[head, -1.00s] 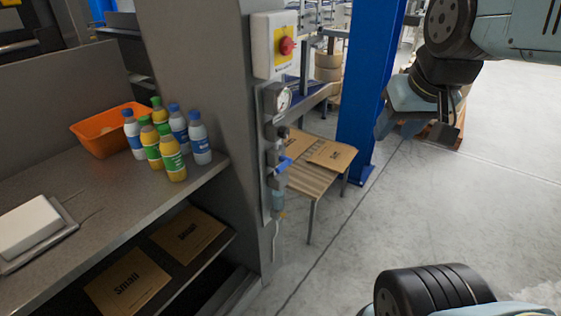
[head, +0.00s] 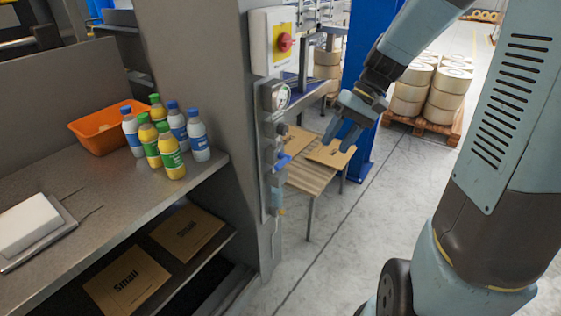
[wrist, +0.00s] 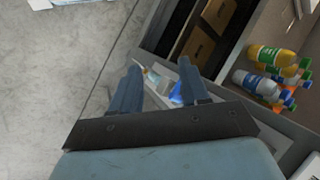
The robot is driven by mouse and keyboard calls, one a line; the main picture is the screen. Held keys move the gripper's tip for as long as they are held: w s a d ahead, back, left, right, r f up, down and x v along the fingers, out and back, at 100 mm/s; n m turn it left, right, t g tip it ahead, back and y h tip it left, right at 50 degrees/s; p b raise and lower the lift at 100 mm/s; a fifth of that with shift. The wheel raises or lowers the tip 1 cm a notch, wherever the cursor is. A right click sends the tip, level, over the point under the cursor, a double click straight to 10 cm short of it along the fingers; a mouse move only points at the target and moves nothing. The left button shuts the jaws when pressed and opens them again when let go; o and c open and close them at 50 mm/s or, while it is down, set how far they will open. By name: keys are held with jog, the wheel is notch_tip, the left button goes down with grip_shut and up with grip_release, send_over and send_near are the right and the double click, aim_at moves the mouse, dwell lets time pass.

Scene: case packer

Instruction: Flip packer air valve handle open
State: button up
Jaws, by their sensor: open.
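The air valve's blue handle (head: 283,162) is on the vertical air unit mounted on the grey machine column, below a round pressure gauge (head: 276,96). My gripper (head: 343,142) is open and empty, to the right of the handle and apart from it in the head view. In the wrist view the blue handle (wrist: 176,94) shows between the fingers of my gripper (wrist: 160,82), nearer the right finger. The right finger hides part of the handle area. The handle's exact angle is hard to tell.
A red and yellow switch box (head: 274,42) sits above the gauge. Several bottles (head: 167,143) and an orange bin (head: 103,130) stand on the shelf at left. A small table with cardboard (head: 312,172) stands behind the unit.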

jog(key=w+f+g+y, duration=0.2)
jog(key=w+f+y, duration=0.3)
jog(key=w+f, duration=0.25)
jog(key=m+t+y, duration=0.1)
jog(key=t+y, duration=0.1)
jog(key=y, duration=0.4)
send_near(281, 165)
jog(key=a, duration=0.3)
jog(key=a+f, duration=0.1)
jog(key=a, duration=0.2)
jog(key=a+f, duration=0.1)
jog(key=a, duration=0.3)
jog(key=shift+d, duration=0.1)
jog(key=shift+c, duration=0.4)
jog(key=shift+f, duration=0.1)
grip_shut()
